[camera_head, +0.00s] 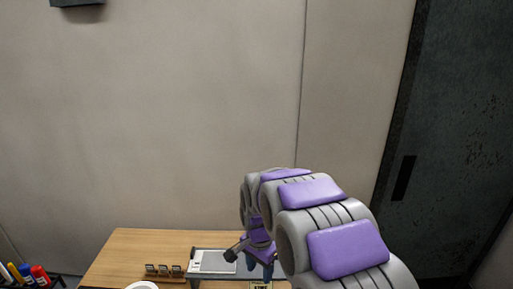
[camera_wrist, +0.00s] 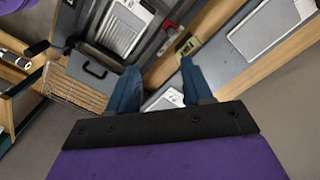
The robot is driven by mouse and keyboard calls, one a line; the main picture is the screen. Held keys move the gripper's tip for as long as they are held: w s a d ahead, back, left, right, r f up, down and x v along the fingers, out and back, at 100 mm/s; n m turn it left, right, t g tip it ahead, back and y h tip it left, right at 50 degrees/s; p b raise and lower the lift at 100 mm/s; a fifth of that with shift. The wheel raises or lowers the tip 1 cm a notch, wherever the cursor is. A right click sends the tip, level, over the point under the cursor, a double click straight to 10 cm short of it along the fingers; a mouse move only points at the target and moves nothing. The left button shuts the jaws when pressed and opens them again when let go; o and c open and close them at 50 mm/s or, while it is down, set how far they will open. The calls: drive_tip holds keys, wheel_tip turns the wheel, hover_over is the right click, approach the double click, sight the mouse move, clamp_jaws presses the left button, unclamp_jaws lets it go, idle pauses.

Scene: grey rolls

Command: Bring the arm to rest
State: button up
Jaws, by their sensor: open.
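My arm, grey with purple pads, reaches out from the lower right of the head view, over the right part of a wooden table (camera_head: 125,255). My gripper (camera_head: 262,270) hangs low near the table's right part in that view, partly hidden by my arm. In the wrist view its two blue fingers stand apart, with the gap (camera_wrist: 158,67) between them empty. The fingers point toward grey and wooden surfaces with devices on them. I cannot tell whether they touch anything.
A white and grey device (camera_head: 213,262) and a small wooden holder (camera_head: 165,272) stand on the table. Colored markers (camera_head: 30,272) are at the lower left. A wire basket (camera_wrist: 75,88) shows in the wrist view. A dark door (camera_head: 445,130) is at right; plain wall lies behind.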

drive_tip(key=s+d+r+n, duration=0.25)
drive_tip(key=s+d, duration=0.25)
drive_tip(key=s, duration=0.3)
drive_tip(key=s+d+r+n, duration=0.2)
drive_tip(key=s+d+r, duration=0.25)
drive_tip(key=s, duration=0.45)
drive_tip(key=s+d+n, duration=0.2)
drive_tip(key=s, duration=0.6)
drive_tip(key=s+d+n+g, duration=0.1)
drive_tip(key=s+d, duration=0.1)
drive_tip(key=s, duration=0.6)
drive_tip(key=shift+s+f+n+g, duration=0.2)
drive_tip(key=shift+s+n+g, duration=0.1)
drive_tip(key=shift+n, duration=0.05)
